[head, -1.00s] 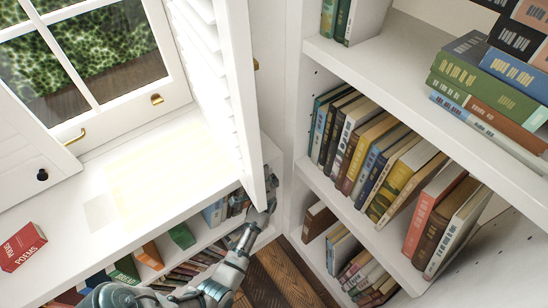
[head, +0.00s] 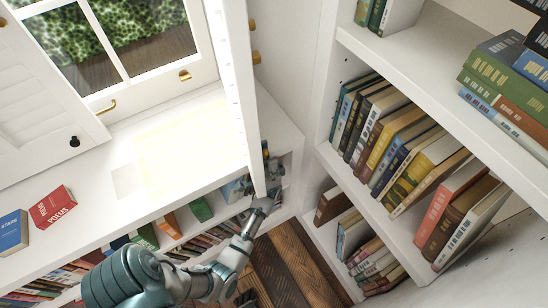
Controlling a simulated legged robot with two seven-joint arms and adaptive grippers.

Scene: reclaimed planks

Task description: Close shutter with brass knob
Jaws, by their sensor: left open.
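The white louvred shutter (head: 240,90) on the right of the window stands swung out, almost edge-on to me. Two small brass pieces (head: 256,57) show just right of its edge; I cannot tell which is the knob. My left gripper (head: 269,172) is open at the shutter's lower free end, on its right side. Its fingers are partly hidden by the shutter, and I cannot tell whether they touch it. The other shutter (head: 35,110), with a black knob (head: 74,142), stands at the left. My right gripper is not in view.
The white sill (head: 100,215) holds a red book (head: 52,206) and a blue book (head: 10,232) at the left; its middle is clear. Low shelves with books run under it. A tall bookcase (head: 400,75) stands close on the right.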

